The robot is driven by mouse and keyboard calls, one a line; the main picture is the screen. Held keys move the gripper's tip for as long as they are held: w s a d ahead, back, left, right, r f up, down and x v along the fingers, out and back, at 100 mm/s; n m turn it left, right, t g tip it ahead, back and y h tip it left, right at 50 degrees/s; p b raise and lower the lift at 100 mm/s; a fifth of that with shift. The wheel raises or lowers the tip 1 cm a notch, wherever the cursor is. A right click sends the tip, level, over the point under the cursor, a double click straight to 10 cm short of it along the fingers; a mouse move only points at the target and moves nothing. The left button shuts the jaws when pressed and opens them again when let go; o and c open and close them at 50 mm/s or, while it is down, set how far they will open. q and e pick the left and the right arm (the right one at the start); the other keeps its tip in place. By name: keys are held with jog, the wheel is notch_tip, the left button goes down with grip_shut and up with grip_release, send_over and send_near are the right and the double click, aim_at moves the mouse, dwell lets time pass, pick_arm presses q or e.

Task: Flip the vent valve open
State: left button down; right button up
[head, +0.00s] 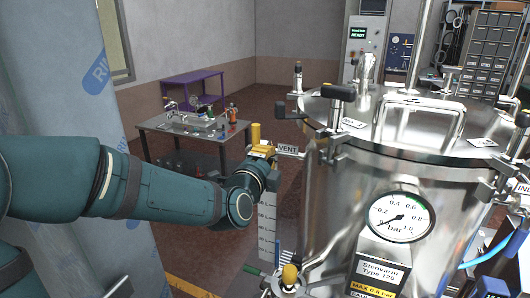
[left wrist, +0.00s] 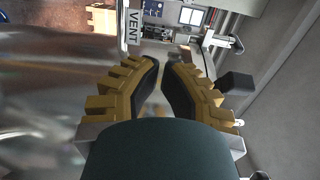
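The vent valve is largely hidden. The white VENT label (head: 288,149) is beside my left gripper at the tall steel vessel's left side, and it shows sideways in the left wrist view (left wrist: 133,27). My left gripper (head: 264,151) is at this label. A yellow upright piece (head: 255,133) shows just above it; I cannot tell whether it is valve handle or finger. In the left wrist view the yellow fingers with black pads (left wrist: 161,66) come close together at their tips, with a narrow gap. I cannot tell whether they hold anything. My right gripper is not in view.
The steel vessel (head: 335,195) fills the right, with lid clamps and a pressure gauge (head: 401,217). A yellow-topped valve (head: 290,274) is low in front. A work table (head: 160,124) and purple table (head: 193,78) stand behind. A black block (left wrist: 237,84) is right of my fingers.

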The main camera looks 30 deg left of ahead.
aim_at(257, 140)
pick_arm(q)
jog(key=w+a+p, duration=0.1)
jog(key=w+a, duration=0.4)
jog(key=w, duration=0.4)
jog(key=shift+w, duration=0.1)
dwell(0.3)
